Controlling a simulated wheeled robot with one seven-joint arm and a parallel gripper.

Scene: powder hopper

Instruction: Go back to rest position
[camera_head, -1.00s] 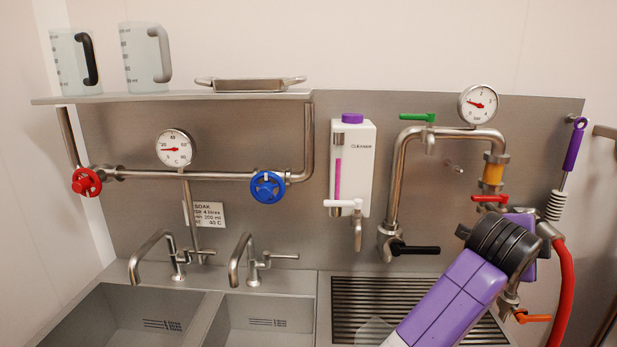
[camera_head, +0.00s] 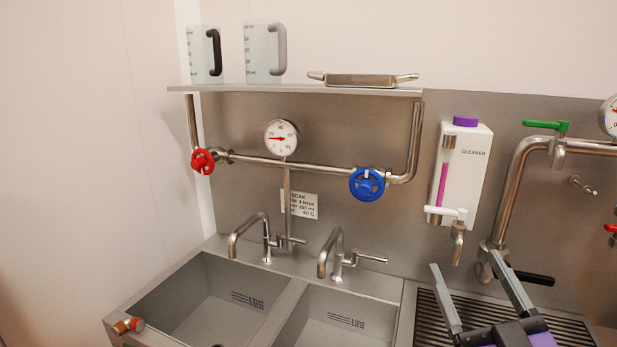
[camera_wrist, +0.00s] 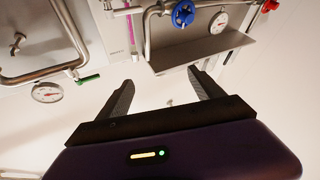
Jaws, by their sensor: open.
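My gripper (camera_head: 480,299) is open and empty in the head view, at the lower right, in front of the slatted drain grid (camera_head: 428,318). Its two grey fingers point up, and the left finger stands apart from the right one. In the wrist view my gripper (camera_wrist: 160,95) shows both fingers spread with nothing between them. That view is upside down and looks at the wall and the shelf. No object is held.
A white cleaner dispenser (camera_head: 462,172), a green-handled tap (camera_head: 547,126) and a black lever (camera_head: 535,278) are near my gripper. Two sink basins (camera_head: 205,300) lie left. A blue valve (camera_head: 367,184), red valve (camera_head: 202,161), gauge (camera_head: 281,138) and shelf (camera_head: 300,90) with jugs are behind.

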